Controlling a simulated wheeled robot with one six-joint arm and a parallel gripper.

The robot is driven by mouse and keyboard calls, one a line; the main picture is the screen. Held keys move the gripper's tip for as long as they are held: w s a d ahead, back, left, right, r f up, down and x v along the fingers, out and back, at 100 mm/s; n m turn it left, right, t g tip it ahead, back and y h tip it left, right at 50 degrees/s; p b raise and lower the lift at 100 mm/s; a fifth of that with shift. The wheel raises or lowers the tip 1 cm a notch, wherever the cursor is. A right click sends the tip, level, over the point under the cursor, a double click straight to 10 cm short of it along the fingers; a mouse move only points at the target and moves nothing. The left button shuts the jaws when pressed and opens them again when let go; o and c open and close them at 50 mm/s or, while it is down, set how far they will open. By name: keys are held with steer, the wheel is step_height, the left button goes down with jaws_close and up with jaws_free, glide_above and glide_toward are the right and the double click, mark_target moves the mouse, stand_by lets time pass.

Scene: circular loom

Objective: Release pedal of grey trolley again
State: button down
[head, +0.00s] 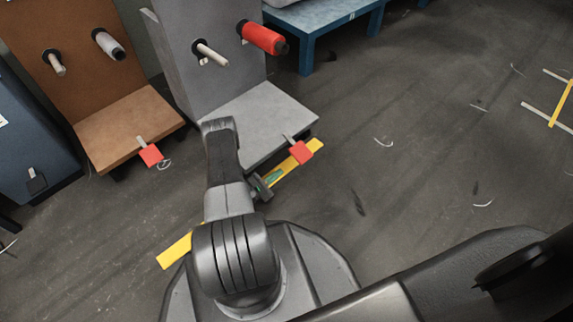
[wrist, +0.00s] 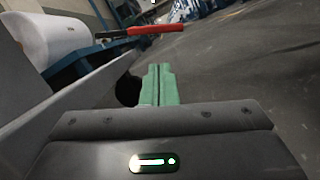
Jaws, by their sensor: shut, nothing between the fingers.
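The grey trolley (head: 262,115) stands ahead of my arm, its low base plate towards me. Its red pedal (head: 302,150) sticks out from the plate's front edge on a short grey lever. In the wrist view the pedal (wrist: 155,30) shows almost edge-on, beyond and above the fingertips. My gripper (head: 272,178) is low, left of the pedal and apart from it, in front of the plate. Its green fingers (wrist: 158,85) are shut and empty. My arm hides part of the plate's left side.
A brown trolley (head: 125,125) with its own red pedal (head: 150,155) stands at left, beside a blue unit (head: 30,140). A yellow floor strip (head: 175,251) runs under my arm. A blue table (head: 325,20) stands behind. The floor at right is open.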

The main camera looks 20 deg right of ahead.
mark_target(296, 147)
steer(key=x, duration=0.9)
steer(key=shift+d+b, duration=0.25)
steer(key=shift+b, duration=0.15)
